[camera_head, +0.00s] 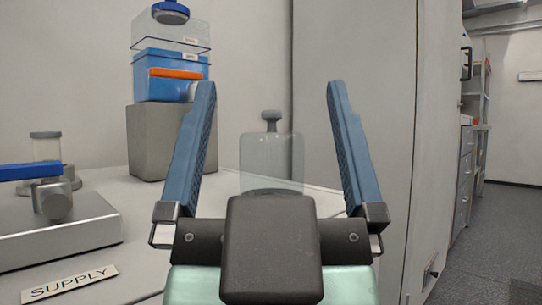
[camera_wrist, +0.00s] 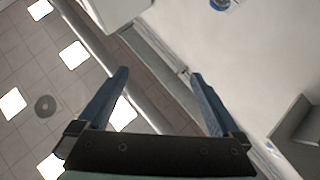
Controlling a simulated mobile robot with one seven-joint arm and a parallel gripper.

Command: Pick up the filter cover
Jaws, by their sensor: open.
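A clear, domed cover with a grey knob on top (camera_head: 271,160), which I take to be the filter cover, stands upright on the white surface in the head view. Its lower part is hidden behind my gripper's dark body. My gripper (camera_head: 270,90) is open, with its two blue fingers spread wide. In the picture the fingers stand to the left and right of the cover. I cannot tell how far apart in depth they are. In the wrist view my gripper (camera_wrist: 159,75) shows nothing between its fingers, and I cannot make out the cover there.
A grey block (camera_head: 155,140) at the back left bears a blue box (camera_head: 172,62) with an orange bar and a clear box above. A metal device (camera_head: 70,235) stands at left by a SUPPLY label (camera_head: 68,284). A tall grey cabinet (camera_head: 355,60) stands right.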

